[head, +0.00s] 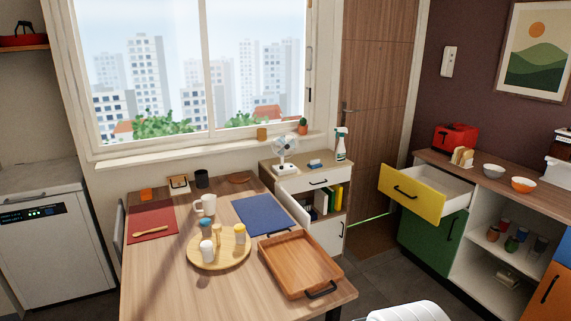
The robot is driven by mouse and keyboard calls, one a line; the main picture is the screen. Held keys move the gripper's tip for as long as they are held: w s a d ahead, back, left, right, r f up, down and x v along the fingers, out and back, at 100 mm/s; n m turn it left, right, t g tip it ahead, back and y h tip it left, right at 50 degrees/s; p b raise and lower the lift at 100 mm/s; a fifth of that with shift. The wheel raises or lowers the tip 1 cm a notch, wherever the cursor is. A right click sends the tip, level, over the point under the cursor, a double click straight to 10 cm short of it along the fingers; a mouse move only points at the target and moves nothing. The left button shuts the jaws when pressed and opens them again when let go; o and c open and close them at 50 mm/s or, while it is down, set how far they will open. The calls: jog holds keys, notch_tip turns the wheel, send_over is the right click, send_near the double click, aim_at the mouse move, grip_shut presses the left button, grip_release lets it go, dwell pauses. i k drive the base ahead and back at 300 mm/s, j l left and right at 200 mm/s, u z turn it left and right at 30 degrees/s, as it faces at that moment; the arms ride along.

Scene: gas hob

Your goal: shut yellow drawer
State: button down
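The yellow drawer (412,194) is pulled well out from the top of the counter unit on the right. Its yellow front with a dark bar handle (405,192) faces left, and its pale, empty-looking inside (446,182) shows behind the front. It sits above a green cupboard door (432,238). My gripper does not show in the head view.
A wooden table (160,283) with a tray (300,264) fills the left and centre. Dark floor (377,244) is clear before the yellow drawer. A red toaster (455,138) and bowls stand on the counter.

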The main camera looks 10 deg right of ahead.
aim_at(433, 194)
jog(key=i+l, duration=0.15)
jog(key=l, duration=0.25)
jog(key=i+l, duration=0.15)
jog(key=l, duration=0.25)
jog(key=i+l+u, duration=0.1)
jog(key=l, duration=0.25)
jog(key=i+l, duration=0.25)
jog(key=l, duration=0.15)
jog(key=i+l+u, duration=0.1)
jog(key=l, duration=0.3)
jog(key=i+l+u, duration=0.1)
jog(key=i+l, duration=1.1)
jog(key=l, duration=0.25)
jog(key=i+j+u, duration=0.05)
